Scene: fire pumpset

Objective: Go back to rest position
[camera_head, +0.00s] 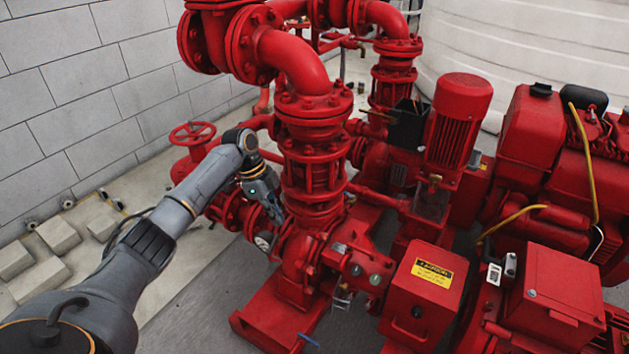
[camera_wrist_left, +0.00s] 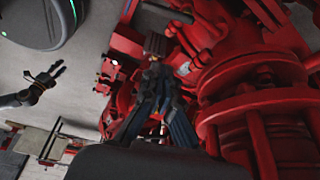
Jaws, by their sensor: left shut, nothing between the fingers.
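My left arm (camera_head: 150,245) comes in from the lower left in the head view and reaches to the red pump piping. My left gripper (camera_head: 274,212) is shut and empty, pointing down close beside the red vertical pipe stack (camera_head: 312,160). I cannot tell whether it touches the pump. In the left wrist view the fingers of the left gripper (camera_wrist_left: 156,48) come together in front of red pump parts (camera_wrist_left: 125,75). At the left of that view another gripper, my right one (camera_wrist_left: 54,76), shows small with its fingers spread and empty.
A red handwheel (camera_head: 192,133) stands behind my left forearm. A motor (camera_head: 460,110), a control box with a yellow label (camera_head: 425,285) and a red engine (camera_head: 545,140) fill the right. A block wall (camera_head: 80,90) stands at the left, with pale blocks (camera_head: 58,235) on the floor.

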